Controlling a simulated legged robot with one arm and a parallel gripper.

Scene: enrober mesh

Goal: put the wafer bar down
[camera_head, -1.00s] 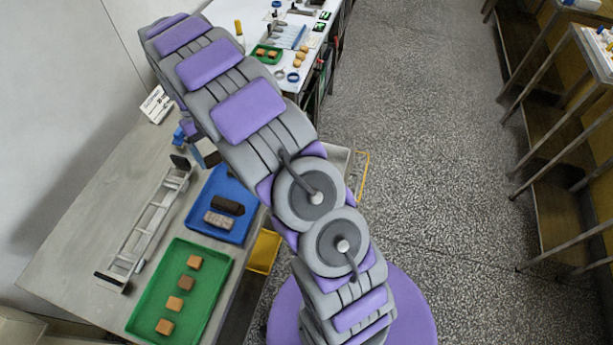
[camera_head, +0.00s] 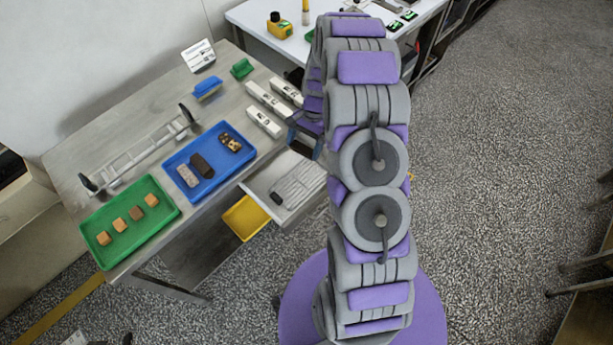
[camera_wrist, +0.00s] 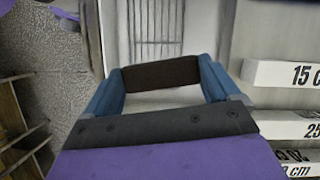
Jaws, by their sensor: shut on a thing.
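My gripper (camera_wrist: 160,78) has blue fingers shut on a dark brown bar (camera_wrist: 160,73), which lies crosswise between them in the wrist view. I take this to be the wafer bar. Behind the bar is a pale ribbed surface (camera_wrist: 155,25). The bar's height above it is hard to tell. In the head view my arm hides most of the gripper and the held bar.
On the metal bench are a blue tray (camera_head: 212,184) with several bars, a green tray (camera_head: 122,250) with several small biscuits, a metal rack (camera_head: 143,152) and white labelled blocks (camera_head: 263,122). The blocks stand close right of my gripper. A yellow bin (camera_head: 246,217) is below.

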